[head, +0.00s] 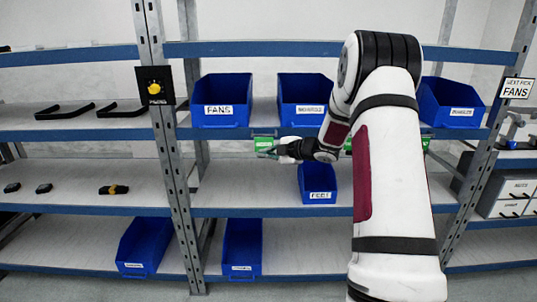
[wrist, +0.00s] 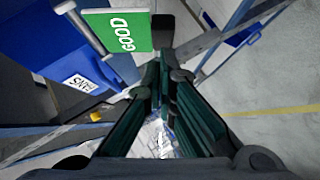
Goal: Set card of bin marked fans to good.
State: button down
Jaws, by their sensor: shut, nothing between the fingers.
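The blue bin labelled FANS (head: 222,90) stands on the upper shelf; it also shows at the left of the wrist view (wrist: 45,45). A green card (head: 265,144) hangs at the shelf edge below and right of that bin. In the wrist view the card (wrist: 115,32) reads GOOD and sits on a grey rod. My gripper (head: 284,151) is just right of the card in the head view. In the wrist view the gripper (wrist: 163,75) is shut and empty, with its dark green fingers close beside the card. Whether they touch it I cannot tell.
Another blue bin (head: 305,90) stands right of the FANS bin, and a third (head: 450,98) is beyond my arm. A blue bin (head: 317,180) sits on the shelf below. A rack post (head: 168,150) rises at left. A sign (head: 516,88) reads NEXT PICK FANS.

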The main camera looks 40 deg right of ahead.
jog(key=shift+w+d+f, duration=0.1)
jog(key=shift+w, duration=0.05)
jog(key=shift+w+d+f+n+t+b, duration=0.15)
jog(key=shift+f+n+t+b, duration=0.35)
jog(key=shift+b, duration=1.25)
jog(key=w+f+n+t+b, duration=0.1)
jog(key=b, duration=0.6)
jog(key=w+d+f+n+t+b, duration=0.1)
jog(key=t+b, duration=0.1)
jog(key=b, duration=0.5)
jog(key=shift+d+f+n, duration=0.15)
jog(key=shift+f+n, duration=0.15)
jog(key=shift+n, duration=0.1)
jog(key=shift+w+b, duration=0.1)
jog(key=shift+b, duration=0.35)
